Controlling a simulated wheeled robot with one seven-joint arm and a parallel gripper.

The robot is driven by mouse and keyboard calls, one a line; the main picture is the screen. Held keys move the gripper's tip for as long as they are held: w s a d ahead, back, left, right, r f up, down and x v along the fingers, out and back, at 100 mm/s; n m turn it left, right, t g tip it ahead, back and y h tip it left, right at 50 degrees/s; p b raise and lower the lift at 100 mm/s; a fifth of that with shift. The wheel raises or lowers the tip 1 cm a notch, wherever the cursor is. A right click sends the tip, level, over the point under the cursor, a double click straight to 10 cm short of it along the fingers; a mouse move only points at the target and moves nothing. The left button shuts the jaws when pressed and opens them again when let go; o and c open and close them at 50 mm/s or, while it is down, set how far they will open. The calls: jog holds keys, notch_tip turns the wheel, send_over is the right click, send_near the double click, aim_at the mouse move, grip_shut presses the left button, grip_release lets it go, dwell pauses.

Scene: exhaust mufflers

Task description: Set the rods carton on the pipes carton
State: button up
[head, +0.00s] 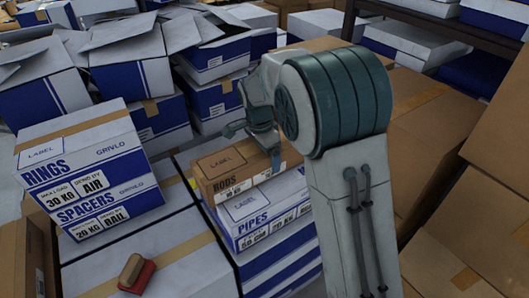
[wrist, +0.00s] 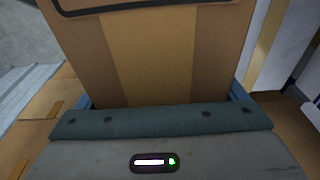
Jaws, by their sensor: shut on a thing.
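The rods carton (head: 222,165) is a small brown box with a label on top and its name on the front edge. My gripper (head: 255,143) is shut on it from its far right side. In the wrist view the brown carton (wrist: 155,60) fills the space between the fingers of my gripper (wrist: 160,108). The white and blue pipes carton (head: 262,215) is right under the rods carton, with its labelled top front showing. The rods carton looks level and on or just above it; I cannot tell whether they touch. My arm hides the pipes carton's right part.
The rings carton (head: 75,150) sits on the spacers carton (head: 105,212) at left. A red and brown block (head: 136,273) lies on a white carton in front. Open white and blue cartons (head: 125,60) crowd the back. Brown cartons (head: 440,150) stand close at right.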

jog(key=shift+f, duration=0.1)
jog(key=o, duration=1.4)
jog(key=shift+f, duration=0.1)
